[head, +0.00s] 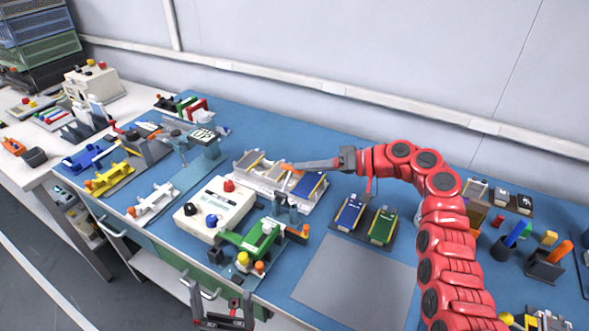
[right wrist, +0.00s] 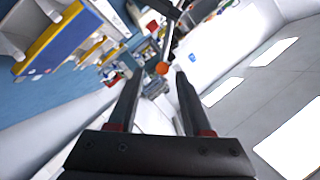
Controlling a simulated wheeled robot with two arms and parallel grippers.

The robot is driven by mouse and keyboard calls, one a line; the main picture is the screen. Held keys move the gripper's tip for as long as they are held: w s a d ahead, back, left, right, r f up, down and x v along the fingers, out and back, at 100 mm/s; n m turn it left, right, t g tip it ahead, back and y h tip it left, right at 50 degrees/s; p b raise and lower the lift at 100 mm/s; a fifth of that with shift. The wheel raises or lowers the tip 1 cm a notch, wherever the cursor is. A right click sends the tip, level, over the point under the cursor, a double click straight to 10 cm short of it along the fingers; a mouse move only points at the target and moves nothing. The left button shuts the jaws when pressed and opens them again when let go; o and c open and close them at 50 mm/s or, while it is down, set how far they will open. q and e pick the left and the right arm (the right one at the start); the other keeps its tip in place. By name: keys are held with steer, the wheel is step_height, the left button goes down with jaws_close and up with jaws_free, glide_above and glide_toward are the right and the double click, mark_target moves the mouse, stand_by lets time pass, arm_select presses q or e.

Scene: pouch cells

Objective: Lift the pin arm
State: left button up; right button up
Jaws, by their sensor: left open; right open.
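My right gripper (head: 292,166) reaches left over the white tray (head: 250,178), with its long dark fingers level. In the right wrist view, the open fingers (right wrist: 158,82) have an orange ball knob (right wrist: 162,68) on a dark arm between or just beyond their tips. I cannot tell whether they touch it. This may be the pin arm, but I cannot be sure. My left gripper (head: 222,318) is open and empty at the bottom edge, in front of the bench. A green clamp fixture (head: 262,238) with an orange-tipped handle (head: 304,231) stands near the front.
A cream box with knobs (head: 213,208) stands left of the green fixture. Blue and green pouch cells (head: 349,213) lie in a dark holder below my right arm. A grey mat (head: 350,283) is clear. Yellow (head: 110,177) and white fixtures (head: 153,199) stand at left.

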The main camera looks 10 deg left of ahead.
steer(key=b+v, duration=0.1)
steer(key=v, duration=1.2)
steer(key=shift+r, duration=0.1)
